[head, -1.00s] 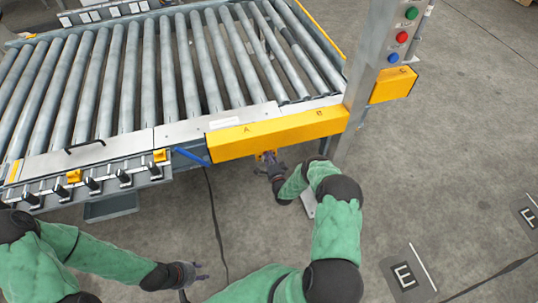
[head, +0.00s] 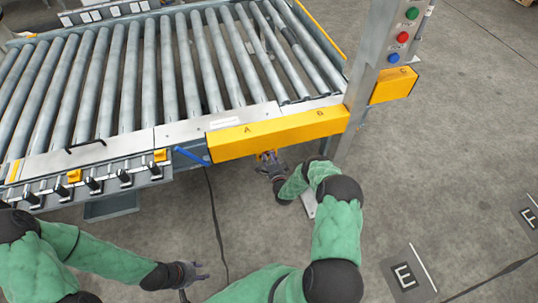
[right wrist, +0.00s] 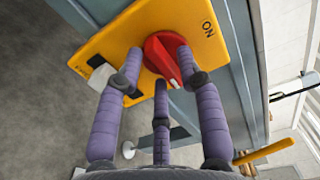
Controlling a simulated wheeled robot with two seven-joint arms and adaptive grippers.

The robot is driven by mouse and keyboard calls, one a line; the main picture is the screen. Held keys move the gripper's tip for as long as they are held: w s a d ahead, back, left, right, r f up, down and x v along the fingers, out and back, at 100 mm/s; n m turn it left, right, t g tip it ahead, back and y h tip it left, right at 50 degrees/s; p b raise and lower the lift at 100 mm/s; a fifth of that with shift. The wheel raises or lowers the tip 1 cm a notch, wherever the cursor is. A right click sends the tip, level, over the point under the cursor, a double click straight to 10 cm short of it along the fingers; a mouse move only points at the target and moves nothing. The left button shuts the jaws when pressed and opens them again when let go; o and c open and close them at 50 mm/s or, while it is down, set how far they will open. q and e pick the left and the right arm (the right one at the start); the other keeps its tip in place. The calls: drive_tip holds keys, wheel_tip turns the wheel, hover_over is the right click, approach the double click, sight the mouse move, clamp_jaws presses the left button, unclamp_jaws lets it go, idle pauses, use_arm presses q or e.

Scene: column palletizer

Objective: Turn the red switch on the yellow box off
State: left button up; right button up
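The yellow box (right wrist: 92,52) with the red switch (right wrist: 158,50) fills the upper middle of the right wrist view. "ON" is printed near its upper right corner. A white mark shows on the switch's lower edge. My right gripper (right wrist: 163,66) has its purple fingers spread around the switch, with the fingertips close to its sides; I cannot tell whether they touch. My left gripper (head: 190,273) is open and empty, low over the floor.
The roller conveyor (head: 138,133) lies behind, with the yellow beam (head: 280,134) along its front edge. A grey post (head: 368,75) with green, red and blue buttons stands at right. A dark cable runs along the floor.

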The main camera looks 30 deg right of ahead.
drive_tip(key=shift+s, duration=0.1)
drive_tip(key=v, duration=1.1)
drive_tip(key=shift+s, duration=0.4)
drive_tip(key=shift+a, duration=0.15)
